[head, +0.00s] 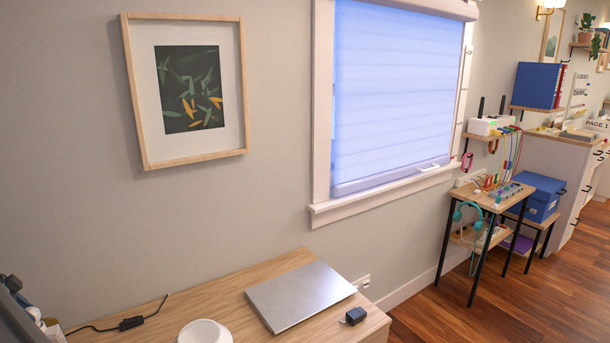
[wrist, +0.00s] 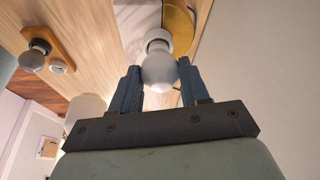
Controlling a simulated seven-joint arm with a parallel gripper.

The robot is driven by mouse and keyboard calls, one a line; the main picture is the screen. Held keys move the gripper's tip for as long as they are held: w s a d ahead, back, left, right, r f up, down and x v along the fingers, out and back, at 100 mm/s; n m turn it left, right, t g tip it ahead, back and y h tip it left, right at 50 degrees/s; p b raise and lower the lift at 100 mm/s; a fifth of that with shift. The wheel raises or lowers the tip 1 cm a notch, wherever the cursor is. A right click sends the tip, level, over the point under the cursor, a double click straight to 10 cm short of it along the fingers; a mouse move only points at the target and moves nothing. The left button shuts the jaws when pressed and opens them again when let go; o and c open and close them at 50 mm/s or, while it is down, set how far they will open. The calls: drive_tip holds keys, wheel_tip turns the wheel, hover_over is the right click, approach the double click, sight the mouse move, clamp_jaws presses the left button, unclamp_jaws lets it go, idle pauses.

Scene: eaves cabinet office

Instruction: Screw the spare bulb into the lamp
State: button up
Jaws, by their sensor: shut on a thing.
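In the wrist view my gripper (wrist: 160,88) has its two dark fingers shut on a round, pale frosted bulb (wrist: 158,71). The bulb's far end meets a white round socket-like collar (wrist: 158,37); I cannot tell whether it is seated in it. A brass-coloured disc (wrist: 180,28), perhaps the lamp's base, lies just beyond. A second, greyish bulb (wrist: 31,61) sits at a dark fitting on a wooden block at the upper left. I cannot tell by looks which bulb is the spare. The head view does not show my gripper.
A white round object (head: 205,332) is cut off at the bottom edge. A black cord with a switch (head: 131,322) runs along the desk's left.

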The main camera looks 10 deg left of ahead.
drive_tip(key=m, duration=0.3)
drive_tip(key=shift+w+a+g+h, duration=0.2)
drive_tip(key=shift+w+g+h, duration=0.05)
drive_tip(key=shift+g+h, duration=0.15)
drive_tip(key=m+g, duration=0.1)
drive_tip(key=m, duration=0.3)
drive_tip(key=shift+m+h, duration=0.3)
drive_tip(key=shift+h, duration=0.1)
drive_tip(key=o, duration=1.1)
drive_tip(key=shift+o, duration=0.2)
